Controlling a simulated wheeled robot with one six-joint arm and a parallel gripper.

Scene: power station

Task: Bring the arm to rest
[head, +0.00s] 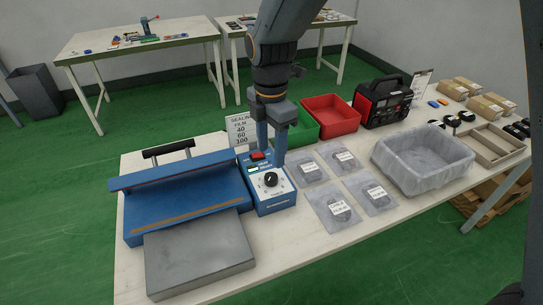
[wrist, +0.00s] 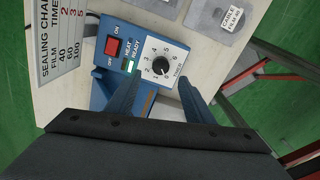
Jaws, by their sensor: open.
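My gripper (head: 271,150) points down over the control box of the blue sealing machine (head: 190,192) in the head view. In the wrist view my gripper (wrist: 157,88) has its two blue fingers apart, one on each side of the timer dial (wrist: 161,66), with nothing seen held between them. I cannot tell whether a finger touches the dial. The dial is black on a white numbered face. A red switch (wrist: 113,47) and a lit green lamp (wrist: 127,64) sit to its left. The sealer's long arm (head: 175,170) lies near its bed.
Several labelled bags (head: 338,207) lie right of the sealer. A lined grey bin (head: 424,160), a red bin (head: 331,114), a green bin (head: 299,130) and a black-red power unit (head: 384,101) stand beyond. A sealing chart (head: 240,130) stands behind the control box.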

